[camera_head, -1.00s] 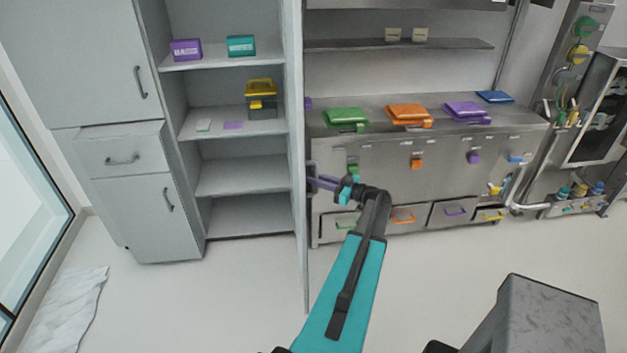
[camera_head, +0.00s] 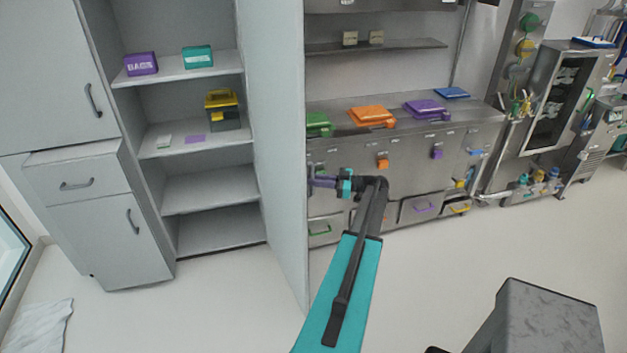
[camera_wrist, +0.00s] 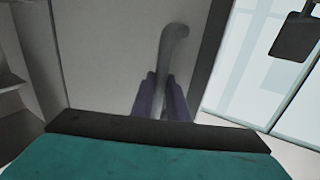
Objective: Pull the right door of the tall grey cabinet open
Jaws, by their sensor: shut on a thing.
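The tall grey cabinet (camera_head: 88,45) stands at the left in the head view. Its right door (camera_head: 278,130) is swung well open, and the shelves behind it show. My gripper (camera_head: 312,182) is at the door's far face, near its free edge. In the wrist view the grey door handle (camera_wrist: 172,50) runs down between the purple fingers of my gripper (camera_wrist: 163,98), which are shut on it. The lower part of the handle is hidden by the fingers and my wrist. In the head view the door hides the handle.
Shelves hold a purple box (camera_head: 141,64), a teal box (camera_head: 198,56) and a yellow-lidded case (camera_head: 222,110). A steel counter (camera_head: 340,120) with coloured lidded bins stands behind my arm. A grey block (camera_head: 540,310) is at the lower right.

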